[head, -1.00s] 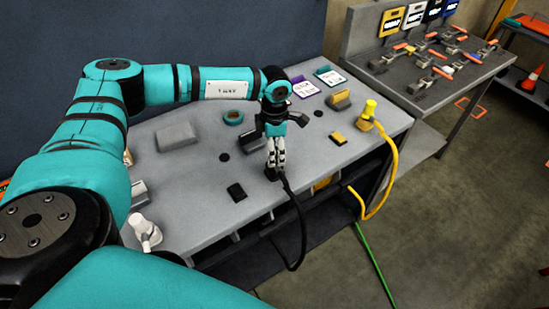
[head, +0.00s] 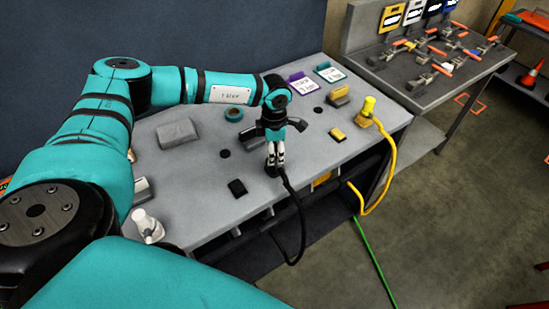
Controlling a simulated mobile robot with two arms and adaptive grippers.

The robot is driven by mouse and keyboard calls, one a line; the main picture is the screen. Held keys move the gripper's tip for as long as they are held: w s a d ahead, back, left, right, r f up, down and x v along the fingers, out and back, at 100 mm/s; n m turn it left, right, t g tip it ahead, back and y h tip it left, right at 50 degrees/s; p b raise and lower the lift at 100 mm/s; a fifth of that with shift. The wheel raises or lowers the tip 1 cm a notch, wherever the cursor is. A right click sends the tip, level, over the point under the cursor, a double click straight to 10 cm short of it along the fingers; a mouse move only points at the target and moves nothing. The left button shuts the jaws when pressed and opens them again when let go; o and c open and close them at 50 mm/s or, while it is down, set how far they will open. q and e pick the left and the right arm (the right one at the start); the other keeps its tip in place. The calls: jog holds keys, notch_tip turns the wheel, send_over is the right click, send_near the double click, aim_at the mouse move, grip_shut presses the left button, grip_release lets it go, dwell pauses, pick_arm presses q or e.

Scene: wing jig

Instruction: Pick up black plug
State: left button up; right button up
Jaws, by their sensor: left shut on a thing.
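The black plug (head: 272,171) stands on the grey bench near its front edge, with a black cable (head: 303,222) running from it over the edge and looping below. My left gripper (head: 275,160) points down over the plug, its fingers shut on it. The fingers hide the plug's upper part. I cannot tell whether the plug is clear of the bench top. My right gripper is not in view.
A yellow plug (head: 367,110) with a yellow cable stands at the bench's right end. A white plug (head: 146,226) stands at the front left.

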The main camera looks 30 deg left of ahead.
pick_arm(q)
jog(key=shift+f, duration=0.1)
jog(key=shift+r+b, duration=0.35)
jog(key=shift+b, duration=0.05)
notch_tip(320, 180, up, 2)
jog(key=shift+w+a+r+b, duration=0.1)
jog(key=shift+r+b, duration=0.05)
jog(key=shift+b, duration=0.65)
jog(key=s+d+r+b, duration=0.2)
jog(key=s+d, duration=0.1)
jog(key=s, duration=0.4)
jog(key=s+d+r+b, duration=0.2)
jog(key=s+d+r, duration=0.1)
jog(key=s, duration=0.5)
jog(key=shift+d, duration=0.15)
